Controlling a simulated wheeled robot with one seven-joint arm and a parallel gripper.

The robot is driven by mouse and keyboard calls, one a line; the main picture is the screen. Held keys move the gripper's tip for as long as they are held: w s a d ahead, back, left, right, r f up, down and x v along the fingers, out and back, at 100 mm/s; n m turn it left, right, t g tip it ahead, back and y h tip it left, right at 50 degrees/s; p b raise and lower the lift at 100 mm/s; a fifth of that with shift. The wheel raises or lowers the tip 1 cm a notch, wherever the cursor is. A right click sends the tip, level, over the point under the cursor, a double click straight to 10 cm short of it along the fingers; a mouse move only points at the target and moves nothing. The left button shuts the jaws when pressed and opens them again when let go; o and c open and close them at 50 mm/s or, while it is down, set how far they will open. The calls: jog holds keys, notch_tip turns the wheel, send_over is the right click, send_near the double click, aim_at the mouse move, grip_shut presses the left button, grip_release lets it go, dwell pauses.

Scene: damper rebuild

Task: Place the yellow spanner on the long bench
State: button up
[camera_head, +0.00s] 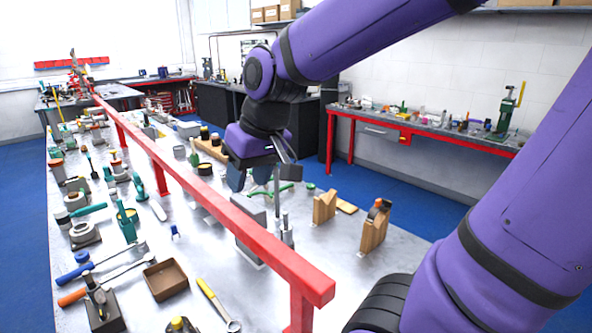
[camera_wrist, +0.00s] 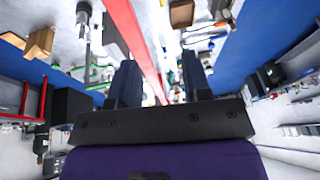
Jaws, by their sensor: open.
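A spanner with a yellow handle and a metal end (camera_head: 217,304) lies flat on the near end of a long grey metal bench (camera_head: 404,248), left of its red rail. My gripper (camera_head: 250,180) is above this bench, beyond the rail and well away from the spanner. In the wrist view my gripper (camera_wrist: 160,78) has its two dark fingers apart, with nothing held between them. I cannot pick out the spanner in the wrist view.
The red rail (camera_head: 215,200) runs along the bench. A brown tray (camera_head: 166,279) and a blue-handled tool (camera_head: 76,273) lie near the spanner. Wooden blocks (camera_head: 375,228) stand right of the rail. Another red-framed bench (camera_head: 440,133) stands along the back wall. Blue floor lies between.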

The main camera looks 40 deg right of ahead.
jog(key=s+d+r+t+h, duration=0.1)
jog(key=s+d+r, duration=0.1)
jog(key=s, duration=0.8)
jog(key=shift+r+t, duration=0.3)
jog(key=shift+r, duration=0.55)
